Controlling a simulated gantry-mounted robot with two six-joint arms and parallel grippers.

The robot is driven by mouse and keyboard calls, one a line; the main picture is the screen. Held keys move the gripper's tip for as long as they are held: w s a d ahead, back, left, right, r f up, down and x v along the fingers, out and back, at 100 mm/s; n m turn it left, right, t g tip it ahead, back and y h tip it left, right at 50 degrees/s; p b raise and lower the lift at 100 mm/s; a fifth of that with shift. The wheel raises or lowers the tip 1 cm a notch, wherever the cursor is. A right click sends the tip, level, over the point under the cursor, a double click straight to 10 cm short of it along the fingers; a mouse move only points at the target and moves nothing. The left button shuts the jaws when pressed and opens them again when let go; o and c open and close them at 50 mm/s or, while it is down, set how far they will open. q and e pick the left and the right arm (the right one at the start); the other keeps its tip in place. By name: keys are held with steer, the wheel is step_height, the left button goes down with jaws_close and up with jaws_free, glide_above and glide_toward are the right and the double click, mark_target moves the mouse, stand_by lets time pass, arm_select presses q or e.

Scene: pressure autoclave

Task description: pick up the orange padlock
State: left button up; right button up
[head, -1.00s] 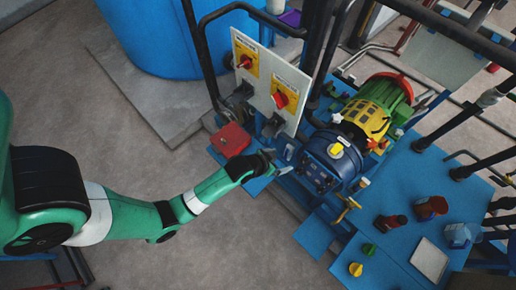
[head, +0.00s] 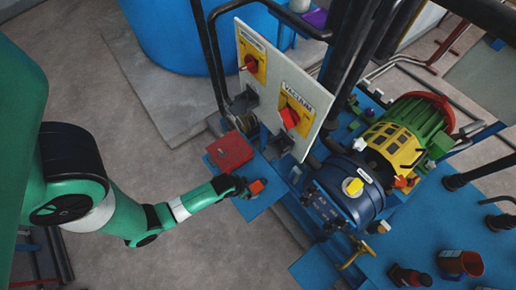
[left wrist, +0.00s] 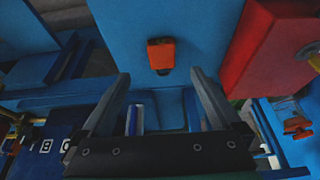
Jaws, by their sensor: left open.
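The orange padlock (head: 257,186) lies on a small blue shelf (head: 262,208), beside a red box (head: 230,152). In the left wrist view the padlock (left wrist: 161,55) lies on the blue surface, ahead of and roughly between my open fingers, with a dark part at its near end. My left gripper (head: 246,186) is right at the padlock in the head view. Its fingers (left wrist: 160,95) are open and empty in the left wrist view, with a gap to the padlock. My right gripper is not in view.
The red box (left wrist: 270,50) stands close on the right in the left wrist view. A white panel (head: 283,85) with red switches rises behind the shelf. A dark blue vessel (head: 345,190) and a yellow-green motor (head: 405,135) stand to the right. Grey floor lies in front.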

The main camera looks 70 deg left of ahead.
mark_target(254, 188)
arm_select(q)
steer(key=b+x, duration=0.1)
steer(key=x, duration=0.2)
steer(key=shift+f+b, duration=0.25)
steer(key=shift+b, duration=0.05)
steer(key=b+x, duration=0.1)
steer(key=x, duration=0.1)
steer(key=s+b+x, duration=0.1)
steer(key=b+x, duration=0.1)
steer(key=shift+w+f, duration=0.15)
steer(key=shift+f, duration=0.25)
steer(key=shift+w+a+f, duration=0.15)
steer(key=shift+f, duration=0.1)
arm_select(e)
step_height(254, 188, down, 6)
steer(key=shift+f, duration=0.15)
arm_select(q)
steer(key=shift+c, duration=0.3)
jaws_close()
steer(key=shift+r, duration=0.1)
